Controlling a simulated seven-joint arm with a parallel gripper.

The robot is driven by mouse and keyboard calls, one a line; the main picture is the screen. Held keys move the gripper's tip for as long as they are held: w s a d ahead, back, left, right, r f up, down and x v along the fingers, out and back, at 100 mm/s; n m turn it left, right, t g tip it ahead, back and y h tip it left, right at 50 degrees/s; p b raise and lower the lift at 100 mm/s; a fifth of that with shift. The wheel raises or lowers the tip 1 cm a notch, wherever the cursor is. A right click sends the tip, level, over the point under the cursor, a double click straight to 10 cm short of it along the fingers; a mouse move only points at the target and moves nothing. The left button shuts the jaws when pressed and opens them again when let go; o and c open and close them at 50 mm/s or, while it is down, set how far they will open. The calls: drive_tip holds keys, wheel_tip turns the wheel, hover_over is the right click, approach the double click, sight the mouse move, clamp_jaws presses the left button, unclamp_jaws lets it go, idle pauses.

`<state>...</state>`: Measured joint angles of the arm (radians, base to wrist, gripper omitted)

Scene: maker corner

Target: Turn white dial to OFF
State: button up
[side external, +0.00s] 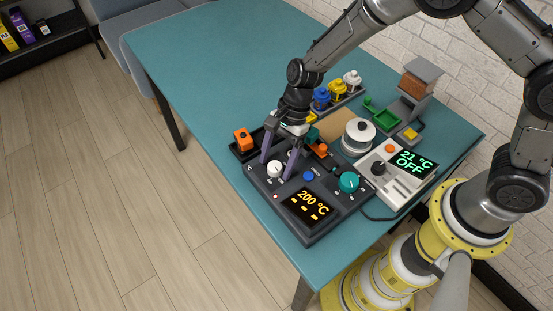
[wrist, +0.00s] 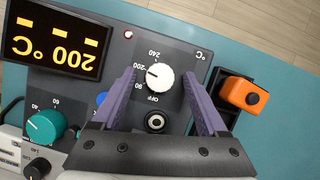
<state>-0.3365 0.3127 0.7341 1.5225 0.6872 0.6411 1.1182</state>
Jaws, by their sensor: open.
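The white dial (side external: 275,170) sits on a dark grey control box (side external: 321,235). The box's display (side external: 307,206) reads 200 °C. My gripper (side external: 276,168) is open, its two purple fingers on either side of the dial. In the wrist view my gripper (wrist: 159,74) shows a gap between each finger and the dial. Whether the fingertips are level with the dial is hard to tell.
A teal dial (side external: 348,182) and a blue button (side external: 309,175) are on the same box. An orange block (side external: 243,139) sits in a dark tray beside it. A white unit (side external: 397,178) reading 21 °C OFF and a round pot (side external: 358,137) stand to the right. The table's left part is clear.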

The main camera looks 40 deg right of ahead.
clamp_jaws()
idle(0.4)
drive_tip(key=shift+n, duration=0.3)
drive_tip(key=n+g, duration=0.1)
drive_tip(key=n, duration=0.3)
drive_tip(key=shift+w+a+g+h, duration=0.1)
drive_tip(key=shift+w+g+h, duration=0.05)
drive_tip(key=shift+g+h, duration=0.25)
drive_tip(key=n, duration=0.3)
drive_tip(key=n+g+h, duration=0.1)
drive_tip(key=n, duration=0.1)
drive_tip(key=shift+w+a+n+h, duration=0.1)
drive_tip(key=shift+n+h, duration=0.2)
drive_tip(key=shift+n, duration=0.1)
drive_tip(key=n+h, duration=0.1)
drive_tip(key=n, duration=0.1)
drive_tip(key=n+h, duration=0.1)
drive_tip(key=n, duration=0.2)
drive_tip(key=shift+a+g, duration=0.15)
drive_tip(key=shift+g, duration=0.25)
drive_tip(key=shift+a+n+h, duration=0.1)
drive_tip(key=shift+n+h, duration=0.8)
drive_tip(key=shift+n, duration=1.4)
